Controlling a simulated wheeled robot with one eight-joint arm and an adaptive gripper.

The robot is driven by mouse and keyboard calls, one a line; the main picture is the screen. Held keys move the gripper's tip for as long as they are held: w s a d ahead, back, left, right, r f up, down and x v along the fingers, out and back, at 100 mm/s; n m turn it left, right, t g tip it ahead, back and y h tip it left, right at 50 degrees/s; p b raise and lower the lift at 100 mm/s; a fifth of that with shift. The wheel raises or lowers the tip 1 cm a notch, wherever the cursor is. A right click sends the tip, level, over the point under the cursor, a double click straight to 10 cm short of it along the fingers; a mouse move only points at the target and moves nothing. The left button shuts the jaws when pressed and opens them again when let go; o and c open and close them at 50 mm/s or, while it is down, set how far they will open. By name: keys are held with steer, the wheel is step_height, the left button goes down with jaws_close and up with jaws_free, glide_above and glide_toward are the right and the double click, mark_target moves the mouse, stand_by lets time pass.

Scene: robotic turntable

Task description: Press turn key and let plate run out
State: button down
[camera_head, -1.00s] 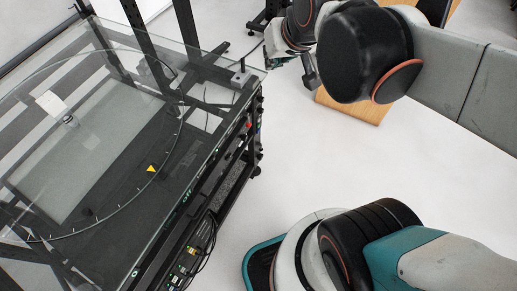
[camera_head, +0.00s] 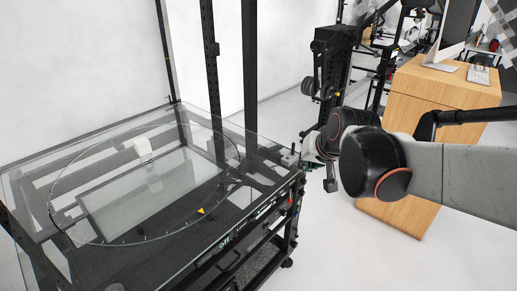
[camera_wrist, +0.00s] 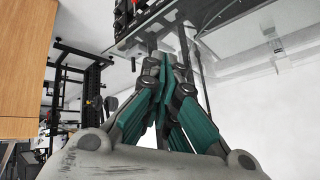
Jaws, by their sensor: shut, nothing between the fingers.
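The round glass plate (camera_head: 75,236) with tick marks along its rim lies on the glass-topped turntable frame. A yellow triangle (camera_head: 201,211) marks its near edge, and a small white object (camera_head: 143,148) stands on it. The table's front panel carries an "off" label (camera_head: 224,244) and a red knob or button (camera_head: 290,201). I cannot tell which control is the turn key. My gripper (camera_head: 301,160) is at the table's right corner, beside a small upright post (camera_head: 290,155). In the wrist view my gripper (camera_wrist: 164,57) has its teal-sided fingers shut together, empty, with tips close to the table frame; contact is unclear.
A wooden cabinet (camera_head: 409,105) with a monitor (camera_head: 453,35) stands behind my arm. Black upright posts (camera_head: 249,65) rise behind the table, and a dark rack (camera_head: 333,65) stands at the back.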

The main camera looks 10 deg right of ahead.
mark_target(298, 208)
steer(key=w+d+f+m+t+b, duration=0.1)
steer(key=w+d+f+m, duration=0.1)
steer(key=w+d+f, duration=0.35)
steer(key=w+d+f+m+b, duration=0.2)
steer(key=w+f, duration=0.7)
steer(key=w+d+f+m+t+b, duration=0.1)
steer(key=w+d+f+m, duration=0.1)
steer(key=w+d+f, duration=0.35)
steer(key=w+d+f+m+b, duration=0.1)
steer(key=d+f+m, duration=0.1)
steer(key=f, duration=1)
steer(key=w+d+f+m+t+b, duration=0.1)
steer(key=d+f, duration=0.3)
steer(key=f, duration=0.8)
steer(key=w+d+f+m+b, duration=0.1)
steer(key=d+f+m+b, duration=0.1)
steer(key=f, duration=1)
steer(key=shift+d+m+t, duration=0.3)
steer(key=shift+d+m, duration=0.3)
steer(key=shift+d, duration=0.45)
steer(key=w+a, duration=0.5)
steer(key=w, duration=0.1)
steer(key=shift+w+a, duration=0.25)
steer(key=shift+w, duration=0.15)
